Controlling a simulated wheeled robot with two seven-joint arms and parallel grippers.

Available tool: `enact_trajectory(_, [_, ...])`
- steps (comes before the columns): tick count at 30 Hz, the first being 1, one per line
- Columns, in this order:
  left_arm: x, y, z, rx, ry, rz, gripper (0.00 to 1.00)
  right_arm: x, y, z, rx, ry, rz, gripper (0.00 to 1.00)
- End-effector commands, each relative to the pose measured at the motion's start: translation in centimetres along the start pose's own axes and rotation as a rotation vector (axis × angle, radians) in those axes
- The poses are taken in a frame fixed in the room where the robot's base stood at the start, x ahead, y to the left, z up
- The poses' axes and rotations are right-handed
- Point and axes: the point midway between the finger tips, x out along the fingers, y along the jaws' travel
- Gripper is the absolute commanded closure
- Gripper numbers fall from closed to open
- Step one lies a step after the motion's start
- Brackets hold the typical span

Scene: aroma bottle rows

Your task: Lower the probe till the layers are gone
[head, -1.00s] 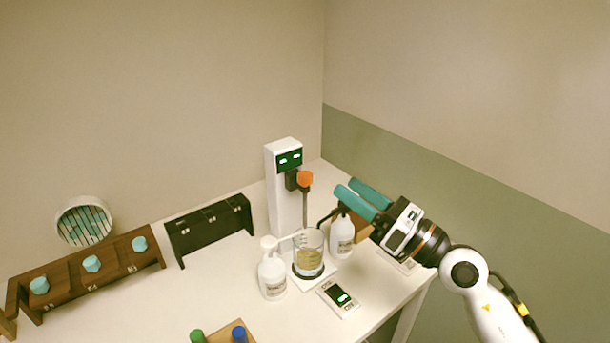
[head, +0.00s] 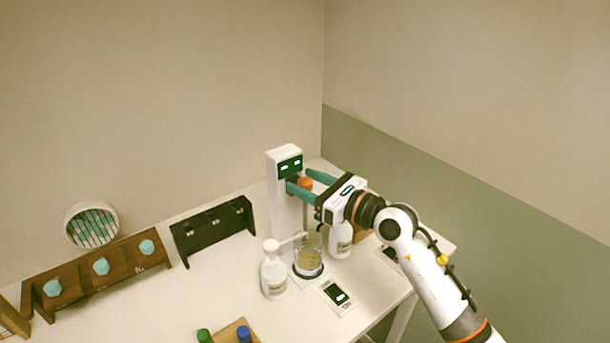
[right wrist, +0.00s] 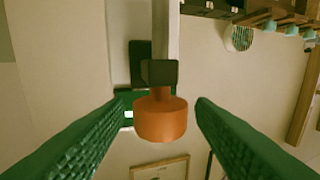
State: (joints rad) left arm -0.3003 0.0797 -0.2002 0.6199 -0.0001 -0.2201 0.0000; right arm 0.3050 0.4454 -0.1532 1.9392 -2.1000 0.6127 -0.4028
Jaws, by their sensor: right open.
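The white probe stand (head: 284,205) with a green display rises at the back of the table. Its orange knob (head: 305,184) sits on a dark carriage at the column's front. In the right wrist view the knob (right wrist: 160,118) lies between my fingers. My right gripper (head: 298,183) is open around the knob, with a gap on both sides. The glass beaker (head: 308,258) with yellowish liquid stands below, on a pale base. The probe rod runs down toward the beaker; its tip and any layers are too small to tell. My left gripper is not in view.
A white pump bottle (head: 273,272) stands left of the beaker and another white bottle (head: 341,238) right of it. A small display device (head: 337,297) lies in front. Racks (head: 212,230) line the back left; the middle-left table is clear.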

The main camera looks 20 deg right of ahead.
Motion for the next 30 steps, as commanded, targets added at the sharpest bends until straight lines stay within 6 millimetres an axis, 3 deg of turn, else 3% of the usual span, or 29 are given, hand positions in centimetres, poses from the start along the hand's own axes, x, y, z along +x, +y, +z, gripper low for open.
enact_trajectory(12, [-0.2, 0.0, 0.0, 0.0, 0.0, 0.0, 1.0, 0.8, 0.0, 0.0, -0.001, 0.001, 0.0, 0.52])
enact_trajectory(21, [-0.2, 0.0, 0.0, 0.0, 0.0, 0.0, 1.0, 0.8, 0.0, 0.0, -0.001, 0.001, 0.0, 1.0])
enact_trajectory(26, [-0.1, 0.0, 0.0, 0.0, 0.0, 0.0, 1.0, 0.8, 0.0, 0.2, 0.0, 0.0, 0.0, 1.0])
enact_trajectory(30, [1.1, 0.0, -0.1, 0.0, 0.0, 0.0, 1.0, 0.8, 0.0, 1.8, 0.0, 0.0, 0.0, 1.0])
